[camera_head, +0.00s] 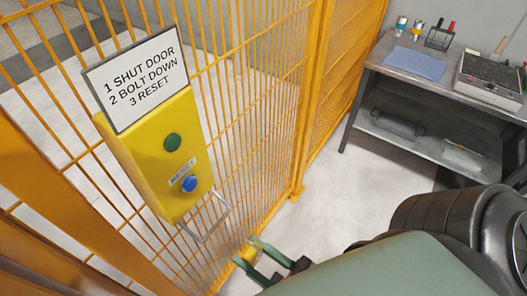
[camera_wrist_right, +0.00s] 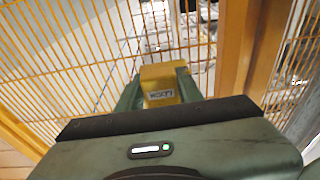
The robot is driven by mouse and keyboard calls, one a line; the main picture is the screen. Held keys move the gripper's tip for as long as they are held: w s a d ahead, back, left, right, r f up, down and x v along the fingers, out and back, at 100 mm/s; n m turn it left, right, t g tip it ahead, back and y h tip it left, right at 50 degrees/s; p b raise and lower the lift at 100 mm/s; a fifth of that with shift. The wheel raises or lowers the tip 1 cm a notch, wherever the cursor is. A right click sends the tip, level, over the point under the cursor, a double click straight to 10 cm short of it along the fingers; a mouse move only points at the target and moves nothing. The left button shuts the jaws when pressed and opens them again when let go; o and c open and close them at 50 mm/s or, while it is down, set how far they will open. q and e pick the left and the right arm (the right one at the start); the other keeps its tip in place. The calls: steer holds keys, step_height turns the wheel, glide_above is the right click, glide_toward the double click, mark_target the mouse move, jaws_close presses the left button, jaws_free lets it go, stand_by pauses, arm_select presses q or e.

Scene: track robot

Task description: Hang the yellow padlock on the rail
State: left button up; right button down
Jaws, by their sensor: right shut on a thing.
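The yellow padlock (camera_head: 250,253) is between the green fingers of my right gripper (camera_head: 262,258), low beside the orange mesh fence in the head view. In the right wrist view, the gripper (camera_wrist_right: 158,90) is shut on the padlock's yellow body (camera_wrist_right: 158,73), which bears a small pale label. Its shackle cannot be made out. A thin grey bent bar (camera_head: 207,222), possibly the rail, sticks out below the yellow control box (camera_head: 160,150). The padlock is apart from it, lower and to the right. My left gripper is not in view.
The box carries a green button (camera_head: 172,142), a blue button (camera_head: 189,183) and a white sign (camera_head: 138,80). The orange fence (camera_head: 265,80) runs behind. A grey workbench (camera_head: 400,65) with tools stands at upper right. Pale floor (camera_head: 325,205) is clear between.

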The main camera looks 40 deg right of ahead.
steer(key=w+a+f+b, duration=0.1)
steer(key=w+a+b, duration=0.1)
steer(key=w, duration=0.6)
steer(key=shift+w+a+f+b, duration=0.25)
steer(key=shift+a+b, duration=0.1)
steer(key=shift+a, duration=0.2)
stand_by(0.4)
steer(key=c, duration=0.9)
jaws_free()
steer(key=shift+s, duration=0.1)
steer(key=shift+o, duration=0.2)
steer(key=shift+f, duration=0.1)
